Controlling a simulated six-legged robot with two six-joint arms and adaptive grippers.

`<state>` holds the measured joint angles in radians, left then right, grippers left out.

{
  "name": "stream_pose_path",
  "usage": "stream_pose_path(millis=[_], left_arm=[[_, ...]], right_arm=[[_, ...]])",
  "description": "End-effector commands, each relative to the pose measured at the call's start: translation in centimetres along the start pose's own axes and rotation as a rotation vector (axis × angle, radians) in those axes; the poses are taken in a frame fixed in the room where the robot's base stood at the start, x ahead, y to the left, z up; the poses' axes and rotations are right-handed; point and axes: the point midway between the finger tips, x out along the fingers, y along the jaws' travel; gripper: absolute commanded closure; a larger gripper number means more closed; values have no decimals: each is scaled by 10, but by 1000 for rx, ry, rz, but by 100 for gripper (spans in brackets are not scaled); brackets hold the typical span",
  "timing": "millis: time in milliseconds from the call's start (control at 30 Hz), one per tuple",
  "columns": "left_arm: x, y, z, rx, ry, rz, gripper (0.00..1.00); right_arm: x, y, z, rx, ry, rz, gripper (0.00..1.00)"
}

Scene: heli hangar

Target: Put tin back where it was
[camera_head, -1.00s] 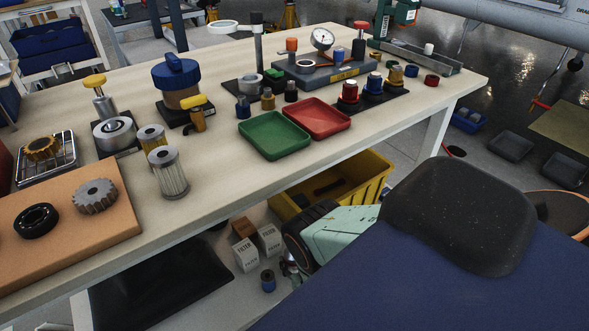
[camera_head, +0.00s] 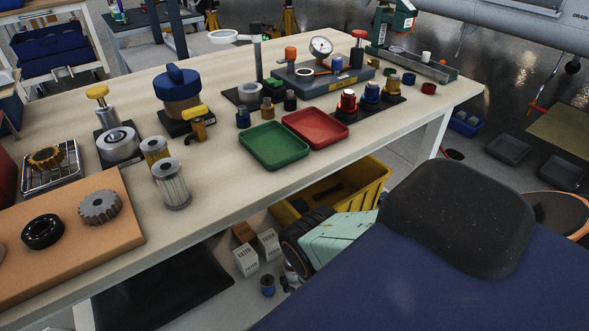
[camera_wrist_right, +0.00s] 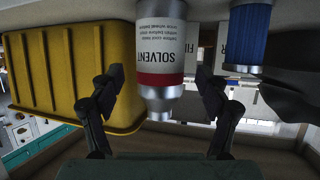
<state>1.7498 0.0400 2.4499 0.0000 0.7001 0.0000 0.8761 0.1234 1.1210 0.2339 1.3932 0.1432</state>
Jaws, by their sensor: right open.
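The solvent tin (camera_wrist_right: 165,45), white with a red band and silver end, shows upside down in the right wrist view. My right gripper (camera_wrist_right: 158,88) is open, with one finger on each side of the tin's silver end in the picture. I see no clear grip, and whether a finger touches it I cannot tell. In the head view my right arm reaches under the bench, and the tin and gripper there are too small and covered to make out well. My left gripper is not in view.
Beside the tin are a yellow crate (camera_wrist_right: 70,65), a blue-sided filter (camera_wrist_right: 248,38) and white filter boxes (camera_head: 246,259). The bench top (camera_head: 225,210) above holds a green tray (camera_head: 273,146), a red tray (camera_head: 315,128) and several parts. A black mat (camera_head: 165,290) lies below.

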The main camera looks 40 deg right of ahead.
Motion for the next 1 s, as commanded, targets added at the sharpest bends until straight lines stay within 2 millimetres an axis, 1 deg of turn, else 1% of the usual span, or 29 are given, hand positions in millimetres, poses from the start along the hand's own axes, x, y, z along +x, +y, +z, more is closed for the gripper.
stream_pose_path(millis=[33,200,300,400,600,1000], left_arm=[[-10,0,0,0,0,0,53],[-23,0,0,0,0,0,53],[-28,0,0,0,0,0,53],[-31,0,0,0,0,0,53],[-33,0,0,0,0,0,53],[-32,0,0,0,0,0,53]], right_arm=[[-15,0,-2,-1,-6,-1,24],[-48,0,-2,0,-5,-2,24],[-62,0,-1,0,-4,-1,24],[-72,-1,-1,0,-2,-2,24],[-79,0,0,0,-2,-1,24],[-78,0,0,0,-1,-1,24]])
